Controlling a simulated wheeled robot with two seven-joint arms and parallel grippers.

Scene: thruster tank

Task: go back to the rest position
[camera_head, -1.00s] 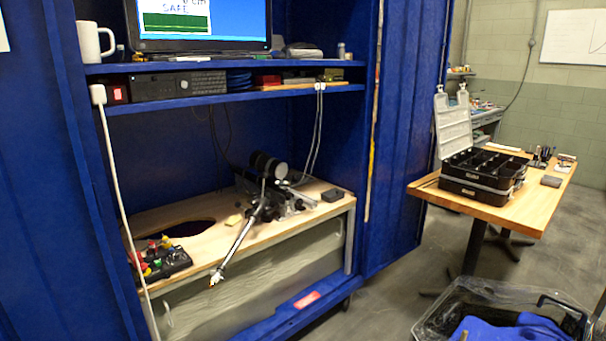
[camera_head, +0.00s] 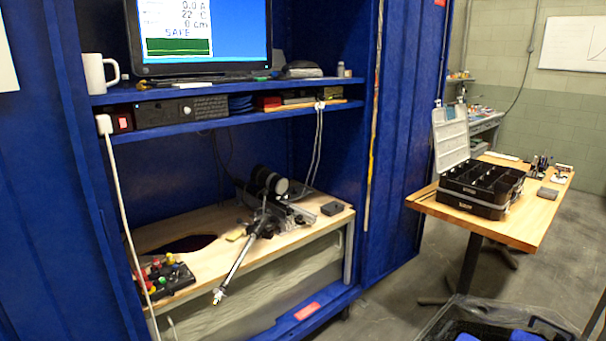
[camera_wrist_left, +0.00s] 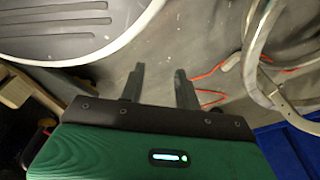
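My left gripper (camera_wrist_left: 159,85) shows in the left wrist view. Its two dark fingers stand apart with bare grey floor between them, so it is open and empty. Neither of my grippers is in the head view. The bench in the blue cabinet holds a thruster rig (camera_head: 268,190) with a long metal rod (camera_head: 242,262) sloping out over the bench's front edge.
A control box (camera_head: 165,277) with coloured buttons sits at the bench's left end. A wooden table (camera_head: 520,222) with an open black organizer case (camera_head: 480,184) stands at right. A bin (camera_head: 480,318) is at lower right. In the wrist view, an orange cable (camera_wrist_left: 205,72) lies on the floor.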

